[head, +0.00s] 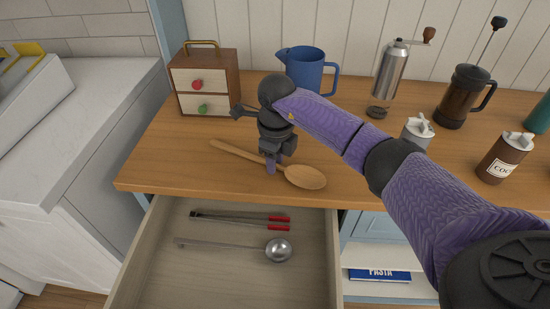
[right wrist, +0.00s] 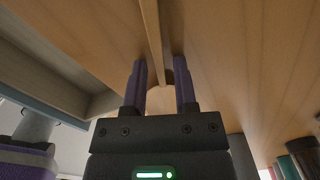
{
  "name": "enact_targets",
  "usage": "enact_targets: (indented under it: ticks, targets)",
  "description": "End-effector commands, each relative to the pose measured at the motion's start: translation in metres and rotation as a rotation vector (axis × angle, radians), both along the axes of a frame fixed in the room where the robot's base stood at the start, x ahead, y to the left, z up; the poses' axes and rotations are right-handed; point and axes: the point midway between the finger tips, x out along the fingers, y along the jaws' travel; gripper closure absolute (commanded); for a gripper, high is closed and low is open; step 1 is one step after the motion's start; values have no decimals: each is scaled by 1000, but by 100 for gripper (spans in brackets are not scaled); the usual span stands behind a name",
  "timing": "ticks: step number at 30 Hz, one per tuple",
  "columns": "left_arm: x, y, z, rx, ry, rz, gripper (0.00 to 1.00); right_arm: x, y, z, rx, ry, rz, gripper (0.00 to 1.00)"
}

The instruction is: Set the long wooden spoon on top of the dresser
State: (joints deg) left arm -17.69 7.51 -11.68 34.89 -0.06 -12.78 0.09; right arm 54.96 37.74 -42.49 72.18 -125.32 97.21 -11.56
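The long wooden spoon (head: 304,177) lies flat on the wooden top of the dresser (head: 180,160), near its front edge, bowl to the right and handle to the back left. My right gripper (head: 271,164) is over the spoon, pointing down, by the handle close to the bowl. In the right wrist view its fingers (right wrist: 161,85) are apart, with the spoon's handle (right wrist: 152,40) running between them and a gap showing. I cannot tell whether a finger touches the spoon. My left gripper is not in view.
The drawer (head: 160,275) below is open, holding red-handled tongs (head: 240,219) and a ladle (head: 278,249). A small wooden box (head: 232,75), blue jug (head: 306,68), grinder (head: 391,68), French press (head: 460,95) and cocoa jar (head: 503,158) stand on top. Its front left is clear.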

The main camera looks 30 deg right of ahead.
Motion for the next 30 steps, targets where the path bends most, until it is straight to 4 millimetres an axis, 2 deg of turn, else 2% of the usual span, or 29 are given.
enact_targets:
  ticks: [1,2,11,14,18,22,25,30]
  targets:
    - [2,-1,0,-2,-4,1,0,0,0,0,0,0,0,52]
    - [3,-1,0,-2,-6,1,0,0,0,0,0,0,0,47]
    - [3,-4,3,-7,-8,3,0,0,0,4,1,-1,0,47]
    - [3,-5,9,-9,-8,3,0,1,0,23,-1,-6,1,47]
    - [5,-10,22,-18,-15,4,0,0,-1,66,0,-8,0,47]
    - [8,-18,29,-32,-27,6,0,-1,0,99,-1,-6,0,47]
    - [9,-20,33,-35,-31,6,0,-1,-1,115,0,-4,0,47]
    - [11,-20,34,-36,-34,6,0,-2,-1,124,0,0,-1,47]
